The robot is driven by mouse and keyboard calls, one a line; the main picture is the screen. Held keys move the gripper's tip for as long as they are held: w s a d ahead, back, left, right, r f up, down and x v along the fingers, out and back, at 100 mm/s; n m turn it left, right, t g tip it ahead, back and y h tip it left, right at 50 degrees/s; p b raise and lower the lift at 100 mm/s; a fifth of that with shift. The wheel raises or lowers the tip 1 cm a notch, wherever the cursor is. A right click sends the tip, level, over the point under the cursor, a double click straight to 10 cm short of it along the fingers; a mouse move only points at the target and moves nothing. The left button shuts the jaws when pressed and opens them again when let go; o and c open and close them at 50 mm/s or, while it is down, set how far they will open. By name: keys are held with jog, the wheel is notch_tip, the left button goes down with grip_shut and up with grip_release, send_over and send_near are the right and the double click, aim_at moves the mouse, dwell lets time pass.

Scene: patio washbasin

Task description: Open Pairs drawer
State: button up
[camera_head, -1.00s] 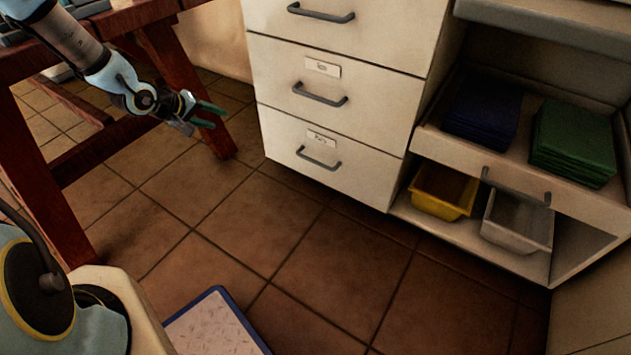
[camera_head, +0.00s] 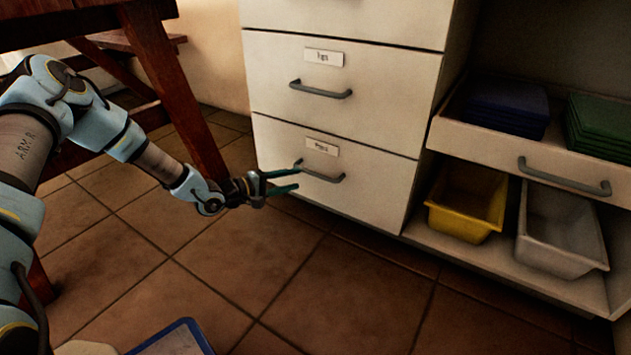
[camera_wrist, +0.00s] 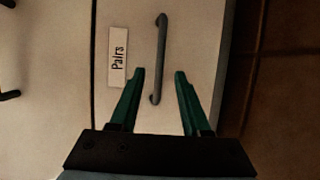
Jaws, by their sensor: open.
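The Pairs drawer (camera_head: 376,186) is the bottom white drawer of the cabinet and is shut. Its label (camera_wrist: 118,57) reads "Pairs" in the wrist view. Its grey bar handle (camera_head: 320,174) runs across the drawer front in the head view; in the wrist view the handle (camera_wrist: 160,60) stands upright in the picture. My gripper (camera_head: 298,180) is open and empty, with green fingers pointing at the drawer front. In the wrist view the fingers (camera_wrist: 159,73) lie either side of the handle's lower end.
Another shut drawer (camera_head: 345,90) with a handle sits above. To the right are a pull-out shelf (camera_head: 560,160) with blue and green stacks, a yellow bin (camera_head: 467,213) and a grey bin (camera_head: 562,240). A red wooden table leg (camera_head: 175,85) stands behind my arm. Tiled floor (camera_head: 330,285) is clear in front.

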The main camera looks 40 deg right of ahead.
aim_at(315, 174)
jog(key=shift+b+x, duration=1.75)
jog(key=shift+x, duration=2.65)
jog(key=shift+c, duration=0.2)
grip_shut()
